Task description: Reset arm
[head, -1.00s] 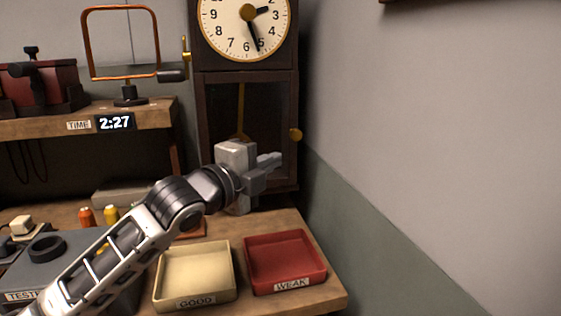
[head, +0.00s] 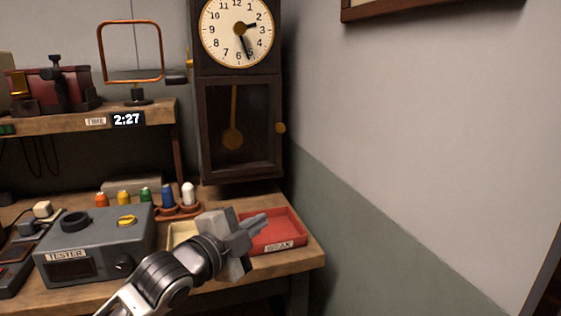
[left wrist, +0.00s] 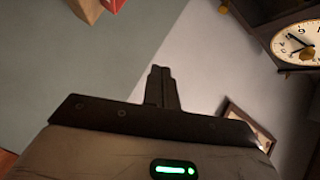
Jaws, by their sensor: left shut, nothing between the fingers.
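My left gripper (head: 258,223) is in the head view, in front of the trays at the bench's right end. Its fingers are together with nothing between them. In the left wrist view the closed fingers (left wrist: 161,88) point toward the plain wall. The gripper and arm hide most of the cream tray (head: 181,234) and part of the red tray (head: 284,232) labelled WEAK. I cannot tell from the head view how high the gripper is above the trays. My right gripper does not show.
A grey tester box (head: 95,247) stands on the bench (head: 300,262) left of my arm. Several coloured spools stand behind it, including a blue one (head: 167,196). A tall pendulum clock (head: 241,130) rises behind the trays. The space before the right wall (head: 420,150) is clear.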

